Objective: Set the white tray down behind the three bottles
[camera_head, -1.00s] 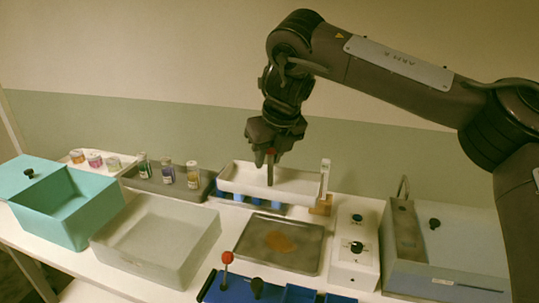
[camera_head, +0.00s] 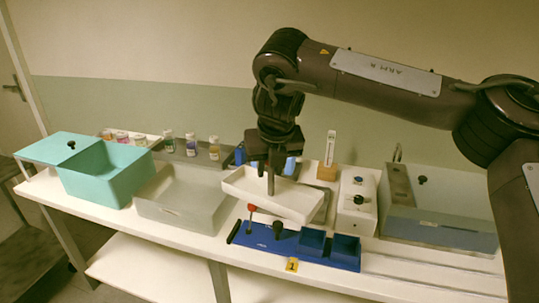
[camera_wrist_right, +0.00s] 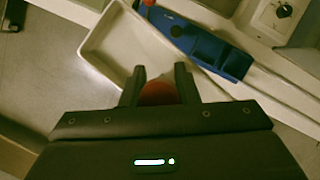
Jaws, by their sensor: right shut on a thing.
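The white tray (camera_head: 245,190) is a shallow rectangular box. My right gripper (camera_head: 270,186) is shut on it and holds it above the front-middle of the table, a little tilted in the picture. The wrist view shows the tray (camera_wrist_right: 112,48) beyond the fingers (camera_wrist_right: 160,85); a reddish-brown round thing shows between them, and I cannot tell what it is. The three bottles, with a green (camera_head: 169,142), a blue (camera_head: 191,145) and a yellow (camera_head: 214,149) look, stand in a row on a grey stand (camera_head: 195,158) at the back, left of the tray. My left gripper is out of view.
A teal box (camera_head: 100,180) and a grey open bin (camera_head: 185,205) stand left. A blue holder with a red knob (camera_head: 265,240) lies in front, partly below the tray. A white control box (camera_head: 357,205) and a grey sink-like unit (camera_head: 435,210) stand right. Blue parts show behind the tray.

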